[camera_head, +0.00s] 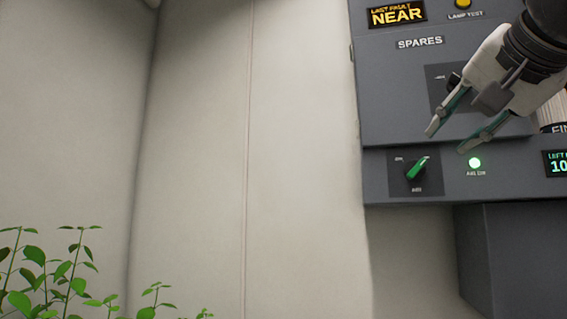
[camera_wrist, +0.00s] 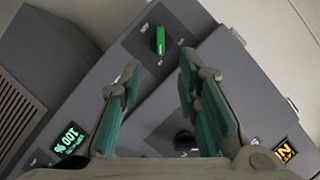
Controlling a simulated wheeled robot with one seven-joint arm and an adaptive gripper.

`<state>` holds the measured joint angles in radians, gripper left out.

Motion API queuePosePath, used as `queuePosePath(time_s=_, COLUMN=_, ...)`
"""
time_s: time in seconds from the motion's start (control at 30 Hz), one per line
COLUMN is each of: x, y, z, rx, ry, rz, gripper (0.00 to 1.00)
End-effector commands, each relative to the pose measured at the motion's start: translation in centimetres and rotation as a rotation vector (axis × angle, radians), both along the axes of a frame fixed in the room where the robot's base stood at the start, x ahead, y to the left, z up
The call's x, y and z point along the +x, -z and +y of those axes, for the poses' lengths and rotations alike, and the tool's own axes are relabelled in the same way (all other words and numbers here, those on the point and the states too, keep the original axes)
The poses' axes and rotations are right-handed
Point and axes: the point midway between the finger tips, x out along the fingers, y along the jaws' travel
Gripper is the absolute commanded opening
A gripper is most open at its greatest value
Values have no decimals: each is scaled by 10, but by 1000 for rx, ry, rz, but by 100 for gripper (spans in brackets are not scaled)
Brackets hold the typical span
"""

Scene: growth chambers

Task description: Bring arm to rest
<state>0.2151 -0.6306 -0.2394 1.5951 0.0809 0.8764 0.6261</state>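My gripper (camera_head: 449,139) is at the upper right of the head view, in front of the grey control panel (camera_head: 385,100). Its two fingers are apart with nothing between them. In the wrist view my gripper (camera_wrist: 158,75) also shows open fingers with green-grey pads. A green rotary knob (camera_head: 417,168) sits on the panel's lower strip, below and left of the fingertips. The knob also shows in the wrist view (camera_wrist: 160,41), beyond the fingertips, and looks apart from them. I cannot tell the exact gap between fingers and panel.
A lit green lamp (camera_head: 475,163) and a display (camera_head: 558,163) are right of the knob. A "NEAR" sign (camera_head: 397,14) and yellow lamp (camera_head: 463,4) are above. A grey box (camera_head: 515,255) is below. Leafy plants (camera_head: 60,275) stand lower left. The pale wall (camera_head: 250,150) is bare.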

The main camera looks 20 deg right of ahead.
Motion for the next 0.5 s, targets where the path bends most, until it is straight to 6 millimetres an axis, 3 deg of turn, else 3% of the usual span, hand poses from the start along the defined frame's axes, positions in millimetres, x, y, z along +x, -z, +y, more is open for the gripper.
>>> queuePosePath(time_s=0.5, x=-8, y=-2, z=3, rx=-1, ry=0, rz=0, gripper=30)
